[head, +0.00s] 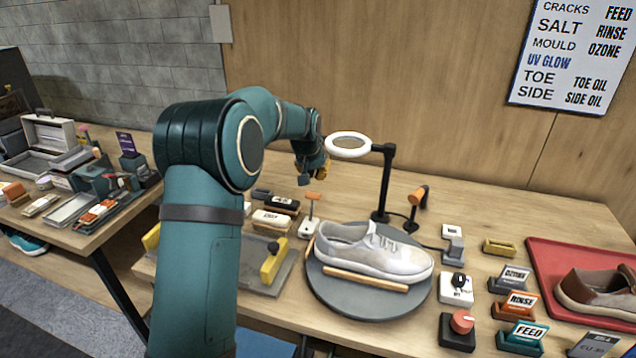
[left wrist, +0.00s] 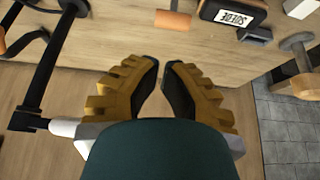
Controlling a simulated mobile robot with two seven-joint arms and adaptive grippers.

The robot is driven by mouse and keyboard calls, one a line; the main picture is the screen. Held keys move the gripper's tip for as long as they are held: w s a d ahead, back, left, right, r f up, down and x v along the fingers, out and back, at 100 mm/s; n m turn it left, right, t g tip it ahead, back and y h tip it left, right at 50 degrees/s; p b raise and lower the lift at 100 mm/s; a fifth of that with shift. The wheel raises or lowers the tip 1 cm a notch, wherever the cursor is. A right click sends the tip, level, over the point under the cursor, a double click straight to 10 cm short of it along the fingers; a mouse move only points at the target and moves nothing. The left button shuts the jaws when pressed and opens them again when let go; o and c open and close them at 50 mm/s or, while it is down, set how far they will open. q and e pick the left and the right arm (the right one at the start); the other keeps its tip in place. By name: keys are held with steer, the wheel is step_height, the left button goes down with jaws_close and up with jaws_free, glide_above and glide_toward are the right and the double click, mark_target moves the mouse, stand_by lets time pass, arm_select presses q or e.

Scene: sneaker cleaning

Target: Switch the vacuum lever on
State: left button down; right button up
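A small lever with an orange cross-grip (head: 312,196) on a thin stem stands on a white base (head: 309,229), left of the round turntable. I take it as the vacuum lever; no label on it is readable. What looks like its orange grip shows in the left wrist view (left wrist: 173,20), beyond my fingertips. My left gripper (head: 313,176) hangs above and behind the lever, apart from it. In the left wrist view its yellow fingers (left wrist: 161,64) come almost together at the tips, with nothing between them. My right gripper is not in view.
A ring lamp (head: 348,146) on a black post (head: 382,185) stands right of my left gripper. A white sneaker (head: 375,252) lies on the turntable (head: 330,290). Brushes (head: 272,220) lie left of the lever. Switches, label blocks and a red tray (head: 560,258) fill the right side.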

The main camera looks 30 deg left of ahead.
mark_target(312, 207)
arm_select(q)
steer(key=b+x, duration=0.1)
steer(key=x, duration=0.8)
steer(key=shift+f+b, duration=0.25)
steer(key=shift+b, duration=0.1)
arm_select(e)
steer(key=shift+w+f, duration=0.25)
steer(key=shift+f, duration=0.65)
arm_select(q)
steer(key=shift+w, duration=0.1)
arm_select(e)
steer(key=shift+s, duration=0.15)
